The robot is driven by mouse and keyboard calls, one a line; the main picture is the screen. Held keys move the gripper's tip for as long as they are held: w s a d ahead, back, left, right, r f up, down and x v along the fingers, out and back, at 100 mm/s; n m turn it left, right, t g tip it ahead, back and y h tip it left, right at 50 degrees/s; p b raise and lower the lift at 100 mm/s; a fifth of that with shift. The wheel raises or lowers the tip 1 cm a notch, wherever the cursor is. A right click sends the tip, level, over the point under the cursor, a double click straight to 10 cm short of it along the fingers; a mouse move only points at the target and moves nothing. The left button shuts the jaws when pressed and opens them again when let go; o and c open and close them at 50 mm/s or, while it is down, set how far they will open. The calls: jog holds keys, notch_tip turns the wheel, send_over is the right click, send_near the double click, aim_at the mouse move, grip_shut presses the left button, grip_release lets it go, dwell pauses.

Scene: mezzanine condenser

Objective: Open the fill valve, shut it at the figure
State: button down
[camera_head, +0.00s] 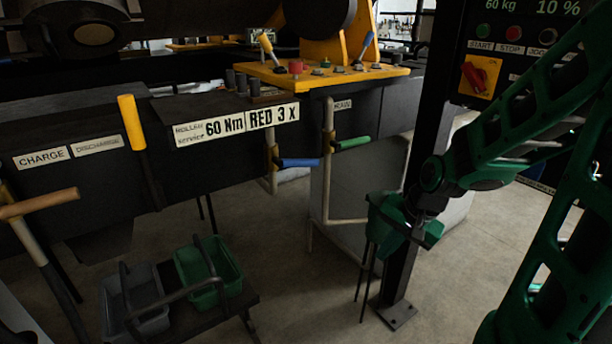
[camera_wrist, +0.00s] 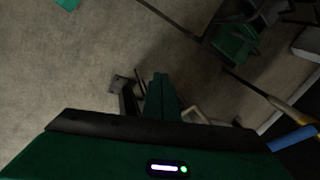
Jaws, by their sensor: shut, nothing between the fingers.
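A blue-handled lever (camera_head: 298,162) sticks out sideways from a pale pipe below the trough. A green-handled lever (camera_head: 352,143) sits on a second pipe to its right, below a partly hidden label. I cannot read which one is the fill valve. A display (camera_head: 530,7) at the top right reads 60 kg and 10 %. My gripper (camera_head: 385,250) is shut and empty, hanging low in front of the black post, right of and below both levers. In the wrist view its green fingers (camera_wrist: 160,90) point at the floor, and the blue handle (camera_wrist: 292,138) shows at the right edge.
The black post (camera_head: 420,150) stands close to my gripper. A panel with START, STOP and a red switch (camera_head: 474,77) is at right. Green (camera_head: 215,268) and grey (camera_head: 135,300) tubs stand on a low rack at lower left. Floor between rack and post is mostly clear.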

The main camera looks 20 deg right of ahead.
aim_at(296, 162)
jog(key=w+a+f+m+t+y, duration=0.2)
jog(key=w+a+m+t+y, duration=0.3)
jog(key=w+a+m, duration=0.55)
jog(key=w+r+m+t, duration=0.3)
jog(key=w+m, duration=0.4)
jog(key=w, duration=0.3)
jog(key=w+r+m+t+h, duration=0.1)
jog(key=w+r+m+t, duration=0.2)
jog(key=w+m, duration=0.4)
jog(key=shift+w+d+r+t, duration=0.4)
jog(key=shift+w+r, duration=0.35)
jog(key=shift+w, duration=1.1)
jog(key=shift+m, duration=0.25)
